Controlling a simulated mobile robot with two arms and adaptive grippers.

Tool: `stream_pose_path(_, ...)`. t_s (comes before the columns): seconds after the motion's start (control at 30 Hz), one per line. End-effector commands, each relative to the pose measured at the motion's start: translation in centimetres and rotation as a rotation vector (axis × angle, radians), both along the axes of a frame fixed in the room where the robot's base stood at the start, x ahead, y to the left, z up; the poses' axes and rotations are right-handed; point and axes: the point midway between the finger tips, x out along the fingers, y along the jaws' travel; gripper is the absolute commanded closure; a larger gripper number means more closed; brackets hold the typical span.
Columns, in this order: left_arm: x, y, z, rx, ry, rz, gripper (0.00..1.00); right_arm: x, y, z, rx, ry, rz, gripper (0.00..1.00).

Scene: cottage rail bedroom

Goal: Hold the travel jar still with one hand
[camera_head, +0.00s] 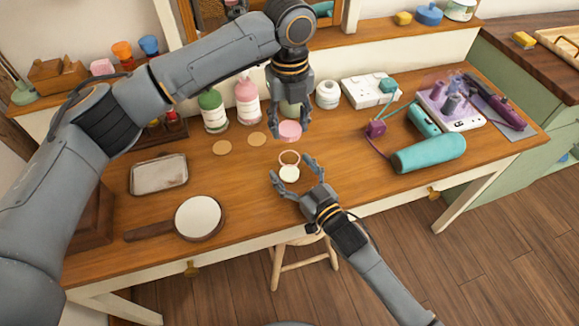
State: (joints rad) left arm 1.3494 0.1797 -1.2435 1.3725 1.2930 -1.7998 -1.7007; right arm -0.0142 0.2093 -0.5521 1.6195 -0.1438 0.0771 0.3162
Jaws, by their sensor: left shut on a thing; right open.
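My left gripper (289,128) points down over the middle of the desk, shut on a round pink piece (290,132) that looks like a lid. Below it on the desk stands a small open jar, apparently the travel jar (289,173), with a pinkish ring-like rim and a white round front. My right gripper (291,167) is open, with its fingers on either side of the small jar. I cannot tell whether the fingers touch it. The pink piece is apart from the jar's rim, towards the back.
Green-capped (214,112) and pink-capped (247,101) bottles stand behind. A hand mirror (198,217) and a metal tray (158,174) lie at left. A teal cylinder (429,154), a power strip (362,91) and cords lie at right. The front desk edge is close to my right gripper.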

Motion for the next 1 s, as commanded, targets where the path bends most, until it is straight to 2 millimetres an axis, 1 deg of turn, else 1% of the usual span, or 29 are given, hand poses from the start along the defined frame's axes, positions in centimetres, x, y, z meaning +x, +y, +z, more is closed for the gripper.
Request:
stream_pose_path(0.07, 0.0, 0.0, 0.0, 0.0, 0.0, 0.0, 0.69, 0.0, 0.0, 0.0, 0.0, 0.0, 0.0, 0.19)
stream_pose_path(0.1, 0.0, 0.0, 0.0, 0.0, 0.0, 0.0, 0.69, 0.0, 0.0, 0.0, 0.0, 0.0, 0.0, 0.23)
stream_pose_path(0.27, 0.0, 0.0, 0.0, 0.0, 0.0, 0.0, 0.69, 0.0, 0.0, 0.0, 0.0, 0.0, 0.0, 0.56)
stream_pose_path(0.3, 0.0, 0.0, 0.0, 0.0, 0.0, 0.0, 0.69, 0.0, 0.0, 0.0, -0.001, -0.001, 0.0, 0.64)
stream_pose_path(0.37, 0.0, 0.0, 0.0, 0.0, 0.0, 0.0, 0.69, 0.0, 0.0, 0.0, -0.001, -0.001, 0.0, 0.76)
stream_pose_path(0.4, 0.0, 0.0, 0.0, 0.0, 0.0, 0.0, 0.69, 0.0, 0.0, 0.0, -0.001, -0.001, 0.0, 0.84)
stream_pose_path(0.47, 0.0, 0.0, 0.0, 0.0, 0.0, 0.0, 0.69, 0.0, 0.0, 0.0, -0.001, -0.001, 0.0, 0.96)
stream_pose_path(0.5, 0.0, 0.0, 0.0, 0.0, 0.0, 0.0, 0.69, 0.0, 0.0, 0.0, -0.001, -0.001, 0.0, 1.0)
stream_pose_path(0.57, 0.0, 0.0, -0.1, 0.0, 0.0, 0.0, 0.69, 0.0, 0.0, 0.0, -0.001, -0.001, 0.0, 1.0)
stream_pose_path(0.67, 0.0, 0.0, -0.7, 0.0, 0.002, 0.0, 0.69, 0.0, 0.0, 0.0, -0.001, -0.001, 0.0, 1.0)
stream_pose_path(0.9, 0.0, 0.1, -4.1, 0.001, 0.003, 0.002, 0.69, 0.0, -0.1, 0.0, -0.001, -0.001, 0.0, 1.0)
stream_pose_path(1.0, 0.0, 0.1, -5.0, 0.001, 0.001, 0.001, 0.69, 0.0, -0.1, 0.0, -0.001, -0.001, 0.0, 1.0)
